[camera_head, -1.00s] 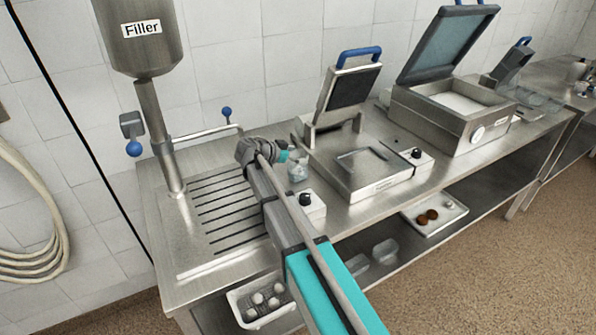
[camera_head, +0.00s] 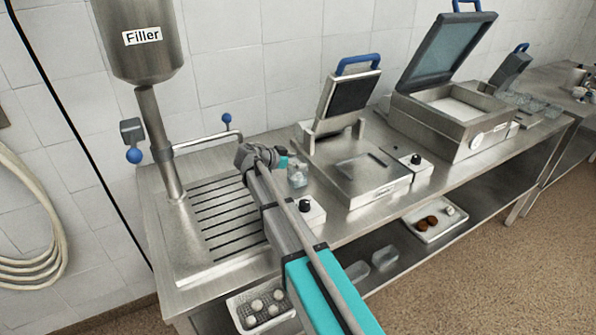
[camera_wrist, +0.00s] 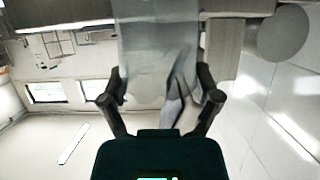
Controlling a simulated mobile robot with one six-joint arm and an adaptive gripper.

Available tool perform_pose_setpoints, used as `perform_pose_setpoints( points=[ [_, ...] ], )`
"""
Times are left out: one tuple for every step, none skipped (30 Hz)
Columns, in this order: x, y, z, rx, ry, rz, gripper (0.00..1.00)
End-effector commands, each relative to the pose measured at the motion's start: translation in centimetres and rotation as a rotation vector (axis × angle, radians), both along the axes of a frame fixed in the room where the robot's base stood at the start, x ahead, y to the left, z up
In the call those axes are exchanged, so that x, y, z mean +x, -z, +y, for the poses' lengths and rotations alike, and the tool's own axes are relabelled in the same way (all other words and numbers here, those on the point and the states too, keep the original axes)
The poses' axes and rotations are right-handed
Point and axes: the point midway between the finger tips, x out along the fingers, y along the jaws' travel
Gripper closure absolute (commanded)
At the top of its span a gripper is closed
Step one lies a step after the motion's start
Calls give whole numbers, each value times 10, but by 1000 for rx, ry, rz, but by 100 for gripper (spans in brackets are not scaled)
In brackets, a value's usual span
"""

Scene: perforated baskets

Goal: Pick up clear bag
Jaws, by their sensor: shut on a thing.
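The clear bag (camera_wrist: 158,60) hangs between the two dark fingers of my gripper (camera_wrist: 160,98) in the wrist view. It looks pale and see-through, and fills the upper middle of that view. In the head view the bag (camera_head: 298,176) is a small translucent shape at the end of my arm, above the steel table. My gripper (camera_head: 287,163) is shut on it there. The fingertips and the exact grip are too small to tell in the head view.
The filler (camera_head: 140,45) with its slotted drain plate (camera_head: 225,213) stands left. An open sealing press (camera_head: 365,178) is just right of the bag, with a larger open machine (camera_head: 450,115) beyond. A white basket (camera_head: 262,325) and a tray (camera_head: 436,232) sit on the lower shelf.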

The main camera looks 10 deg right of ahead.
Motion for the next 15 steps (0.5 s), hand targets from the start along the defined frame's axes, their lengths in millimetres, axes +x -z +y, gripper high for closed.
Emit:
perform_pose_setpoints(
  points=[
    [-1,1,0,5,2,2,80],
    [-1,1,0,5,2,2,80],
    [-1,1,0,5,2,2,80],
    [-1,0,0,5,2,2,80],
    [-1,-1,0,5,1,2,80],
    [-1,-2,0,5,1,2,80],
    [-1,-3,0,5,1,2,80],
    [-1,-4,0,4,1,2,80],
    [-1,-6,0,4,1,2,80],
    [-1,-7,0,4,1,2,80],
    [-1,-9,0,4,1,2,80],
    [0,-11,0,3,1,1,80],
    [0,-14,0,3,1,1,80],
    [0,-16,0,3,1,1,80],
    [0,-19,0,3,0,1,80]
  ],
)
